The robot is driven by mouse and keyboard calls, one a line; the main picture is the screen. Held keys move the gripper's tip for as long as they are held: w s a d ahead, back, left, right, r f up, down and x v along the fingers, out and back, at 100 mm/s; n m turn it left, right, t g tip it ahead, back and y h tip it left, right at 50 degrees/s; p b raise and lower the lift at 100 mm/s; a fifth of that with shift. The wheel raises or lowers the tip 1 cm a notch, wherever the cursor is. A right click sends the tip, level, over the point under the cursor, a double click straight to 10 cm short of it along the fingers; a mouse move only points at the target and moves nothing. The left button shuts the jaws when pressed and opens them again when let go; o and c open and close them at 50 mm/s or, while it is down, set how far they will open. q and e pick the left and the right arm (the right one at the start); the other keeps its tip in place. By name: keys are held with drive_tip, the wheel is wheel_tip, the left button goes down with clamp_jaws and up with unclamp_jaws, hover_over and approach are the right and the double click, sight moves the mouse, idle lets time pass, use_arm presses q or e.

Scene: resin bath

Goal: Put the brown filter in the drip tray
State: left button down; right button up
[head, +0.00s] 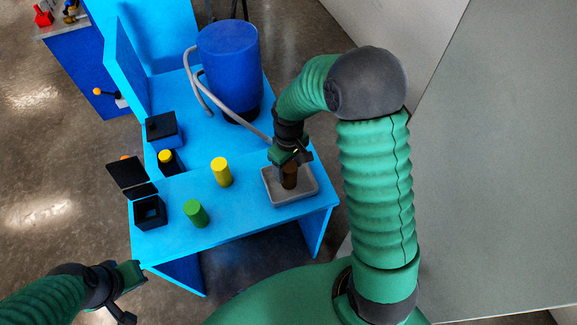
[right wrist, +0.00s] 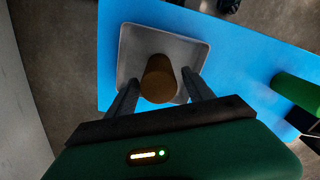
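The brown filter (head: 289,176) is a short brown cylinder, upright inside the grey drip tray (head: 310,186) at the right end of the blue table. In the right wrist view the filter (right wrist: 158,80) is over the tray's floor, within the rim (right wrist: 124,52). My right gripper (right wrist: 160,82) points down with one finger on each side of the filter; the fingers look apart from it, with small gaps. Its fingertips are hard to see in the head view. My left gripper (head: 132,290) is at the lower left, away from the table; its fingers are unclear.
A yellow cylinder (head: 221,172) and a green cylinder (head: 196,213) stand on the table (head: 250,212). Black open boxes (head: 150,212) are at its left end. A large blue tank (head: 229,65) with grey hoses stands behind. A grey wall is at right.

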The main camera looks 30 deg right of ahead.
drive_tip(key=shift+d, duration=0.1)
drive_tip(key=shift+r, duration=0.1)
wheel_tip(320, 180, up, 12)
drive_tip(key=p, duration=0.2)
drive_tip(key=s+a+f+m+t, duration=0.2)
drive_tip(key=s+a+f, duration=0.2)
drive_tip(key=s+a, duration=0.3)
drive_tip(key=s, duration=0.2)
drive_tip(key=shift+s+a+m+t, duration=0.25)
drive_tip(key=shift+s+m+t, duration=0.05)
